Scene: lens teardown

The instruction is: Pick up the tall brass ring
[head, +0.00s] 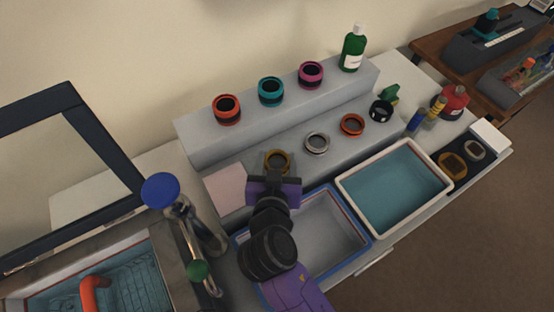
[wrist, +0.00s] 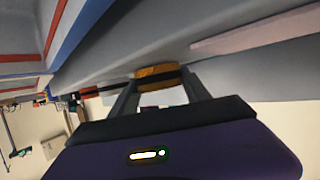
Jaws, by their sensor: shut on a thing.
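A brass ring (head: 277,158) is at the left part of the grey stepped stand's lower step. In the wrist view the brass ring (wrist: 157,72) sits between my two fingertips, close to a grey surface. My gripper (head: 276,172) is shut on it; the fingers also show in the wrist view (wrist: 159,88). I cannot tell whether the ring is lifted clear of the step. Another brass-coloured ring (head: 453,162) lies on a dark mat at the right, away from my gripper.
The lower step also bears silver (head: 317,143), orange (head: 352,125) and black (head: 381,111) rings. Three lens barrels and a green bottle (head: 353,50) stand on the upper step. A blue-rimmed tray (head: 362,222) and a white-rimmed tray (head: 447,178) lie in front.

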